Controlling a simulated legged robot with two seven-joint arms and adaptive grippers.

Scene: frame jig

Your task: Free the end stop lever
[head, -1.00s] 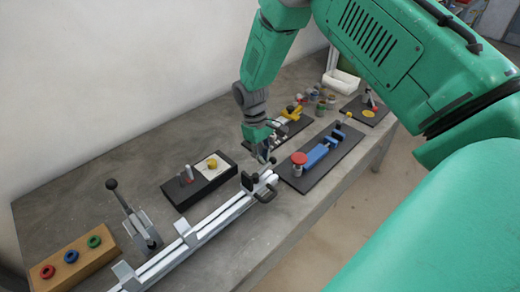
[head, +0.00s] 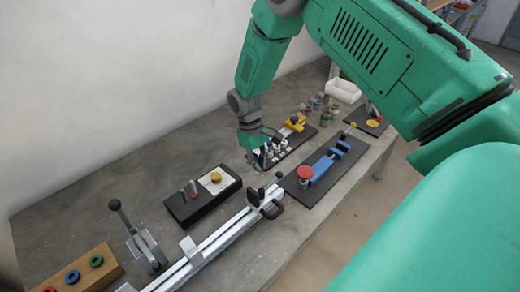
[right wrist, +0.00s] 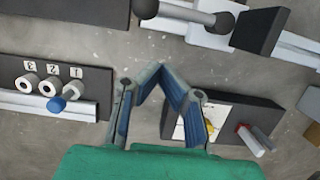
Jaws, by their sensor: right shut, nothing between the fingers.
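The end stop (head: 270,206) is a dark clamp at the far end of the silver rail (head: 225,238). Its lever (head: 279,177) has a dark ball knob and stands up from the clamp in the head view. In the right wrist view the lever (right wrist: 187,12) is a grey rod with a black ball, lying across the top of the picture beside the rail. My right gripper (head: 262,164) is above the table, just beyond the rail end and apart from the lever. In the right wrist view its fingertips (right wrist: 161,70) come together with nothing between them. My left gripper is out of view.
A black block with a yellow knob (head: 216,177) lies left of the rail end. A board with a blue clamp and red knob (head: 304,172) lies right. A numbered rack (right wrist: 56,76) is near the gripper. A wooden block with coloured rings (head: 72,276) is at front left.

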